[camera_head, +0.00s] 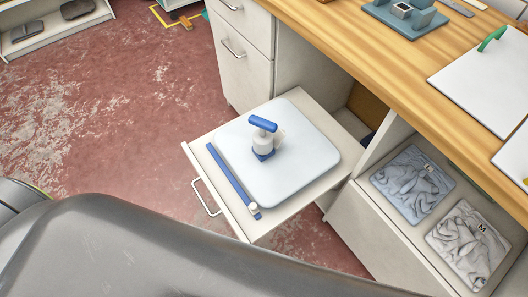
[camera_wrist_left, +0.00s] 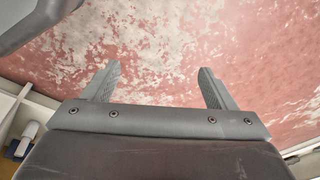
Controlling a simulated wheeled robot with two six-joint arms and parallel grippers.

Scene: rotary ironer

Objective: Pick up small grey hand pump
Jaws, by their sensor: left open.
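A small hand pump (camera_head: 264,140) with a pale grey-white body, a blue T-handle and a blue foot stands upright on a white, round-cornered board (camera_head: 300,165). The board lies in a pulled-out drawer (camera_head: 226,206) under the wooden worktop. My left gripper (camera_wrist_left: 159,72) is open and empty in the left wrist view, with bare floor beyond its fingers. It is apart from the pump; neither gripper shows in the head view. A white cylinder with blue beside it (camera_wrist_left: 27,138) shows at the left edge of the wrist view; I cannot tell which item it is.
A blue strip (camera_head: 232,176) with a white knob lies along the board's left side. The wooden worktop (camera_head: 370,50) overhangs the drawer's back right. Two folded-cloth packs (camera_head: 412,185) lie in a compartment at right. My grey arm fills the foreground. Red worn floor (camera_head: 100,110) is open at left.

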